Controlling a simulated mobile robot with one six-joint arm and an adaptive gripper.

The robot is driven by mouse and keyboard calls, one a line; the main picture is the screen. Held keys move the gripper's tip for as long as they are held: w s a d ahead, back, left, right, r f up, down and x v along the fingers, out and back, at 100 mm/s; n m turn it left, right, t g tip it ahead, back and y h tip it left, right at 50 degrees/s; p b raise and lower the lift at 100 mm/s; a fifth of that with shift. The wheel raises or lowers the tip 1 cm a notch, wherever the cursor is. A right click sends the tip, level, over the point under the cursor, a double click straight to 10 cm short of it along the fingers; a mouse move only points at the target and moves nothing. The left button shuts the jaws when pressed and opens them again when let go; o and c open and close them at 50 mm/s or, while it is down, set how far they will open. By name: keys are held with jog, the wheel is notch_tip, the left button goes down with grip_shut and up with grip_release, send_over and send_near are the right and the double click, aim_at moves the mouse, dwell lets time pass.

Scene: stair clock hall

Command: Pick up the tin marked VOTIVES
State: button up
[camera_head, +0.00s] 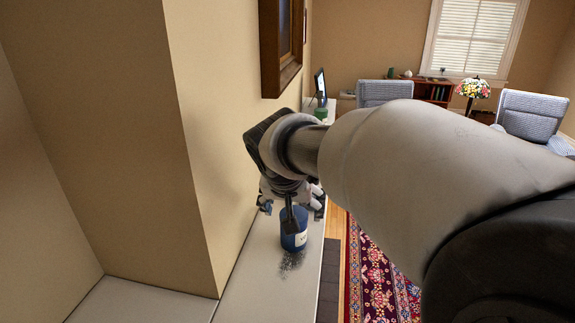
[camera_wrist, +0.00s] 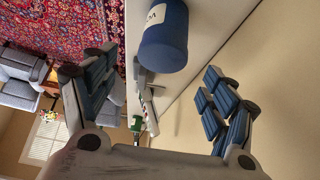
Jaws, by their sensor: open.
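A blue tin (camera_head: 294,241) with a white label stands upright on a narrow pale ledge (camera_head: 255,285) along the wall. In the wrist view the tin (camera_wrist: 163,45) is at the top, and only the start of its label shows, seemingly "VO". My gripper (camera_head: 291,207) is open and right at the tin in the head view, partly covering its upper part. Nothing is held. Contact is not visible.
The beige wall (camera_head: 225,130) runs close along the ledge, with a wooden frame (camera_head: 281,45) above. A green object (camera_head: 320,113) and a dark screen-like panel (camera_head: 320,85) stand farther along. A red patterned rug (camera_head: 385,275) lies on the floor to the right; chairs (camera_head: 530,113) are beyond.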

aim_at(294, 213)
jog(key=shift+b+x, duration=0.65)
jog(key=shift+x, duration=2.85)
jog(key=shift+a+r, duration=0.1)
jog(key=shift+a, duration=0.05)
jog(key=shift+c, duration=0.4)
jog(key=c, duration=1.2)
